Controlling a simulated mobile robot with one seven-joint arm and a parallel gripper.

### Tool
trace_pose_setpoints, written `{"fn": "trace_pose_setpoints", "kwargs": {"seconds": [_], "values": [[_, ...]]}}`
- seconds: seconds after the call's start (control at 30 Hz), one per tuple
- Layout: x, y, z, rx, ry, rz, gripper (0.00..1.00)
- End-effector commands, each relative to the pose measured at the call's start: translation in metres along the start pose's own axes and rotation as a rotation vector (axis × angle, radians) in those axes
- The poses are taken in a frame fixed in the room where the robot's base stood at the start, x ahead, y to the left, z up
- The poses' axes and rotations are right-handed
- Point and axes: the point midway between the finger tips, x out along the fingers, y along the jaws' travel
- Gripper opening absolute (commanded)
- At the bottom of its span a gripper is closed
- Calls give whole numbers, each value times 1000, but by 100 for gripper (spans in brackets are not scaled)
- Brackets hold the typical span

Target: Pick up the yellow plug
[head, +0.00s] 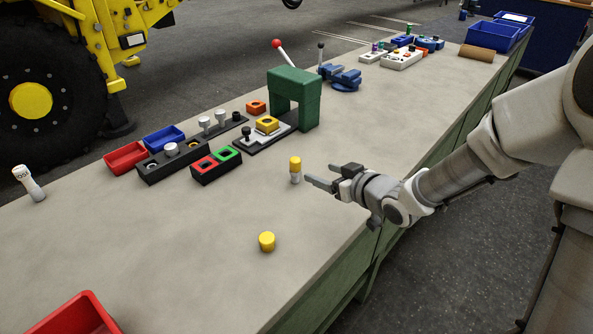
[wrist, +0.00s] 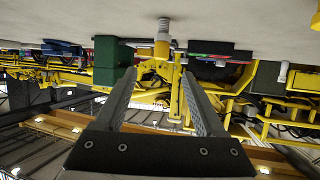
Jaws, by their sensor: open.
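A plug with a yellow top and a pale grey lower part (head: 295,168) stands upright on the workbench. My gripper (head: 318,178) is just to its right in the head view, open and empty, its fingers pointing left. In the wrist view, which is upside down, the plug (wrist: 162,48) is ahead of the fingertips and lines up with the gap between the two fingers (wrist: 158,80). It does not appear to be between them. A short plain yellow cylinder (head: 267,241) stands apart, nearer the front.
A green press-like block (head: 294,98), red-and-green framed sockets (head: 216,165) and a black socket strip (head: 171,160) stand behind the plug. A red bin (head: 75,316) is at the lower left. The bench around the plug is clear.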

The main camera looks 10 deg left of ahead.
Motion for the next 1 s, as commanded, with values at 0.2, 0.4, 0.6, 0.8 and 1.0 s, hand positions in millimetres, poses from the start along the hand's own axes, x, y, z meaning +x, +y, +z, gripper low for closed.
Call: {"fn": "trace_pose_setpoints", "kwargs": {"seconds": [0.2,0.4,0.6,0.8,1.0], "values": [[51,-1,4,1,0,-2,72],[78,0,2,0,-1,1,72],[91,-2,4,1,-2,1,72],[121,-5,8,0,-1,0,72],[134,-4,7,0,-3,2,72]]}}
